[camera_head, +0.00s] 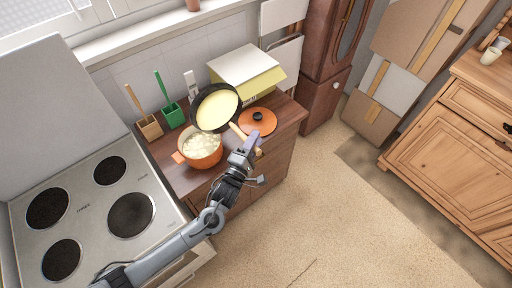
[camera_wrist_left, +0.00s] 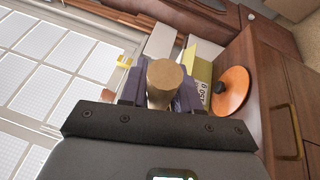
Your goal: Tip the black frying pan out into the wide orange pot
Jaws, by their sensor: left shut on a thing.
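The black frying pan (camera_head: 217,107) has a pale cream inside and a wooden handle. It is held in the air, tilted, its face turned toward the camera, just above and behind the wide orange pot (camera_head: 203,160). The pot stands on the brown counter and holds several whitish pieces. My left gripper (camera_head: 247,146) is shut on the pan's handle, to the right of the pot. In the left wrist view the handle's end (camera_wrist_left: 165,80) sits between the fingers; the pan's body is hidden there. I cannot see anything falling from the pan. My right gripper is not in view.
An orange lid (camera_head: 258,121) with a black knob lies on the counter right of the pan. A yellow and white box (camera_head: 247,72) stands behind. Green and wooden utensil holders (camera_head: 173,115) stand at the left back. The stove (camera_head: 85,210) is left of the counter.

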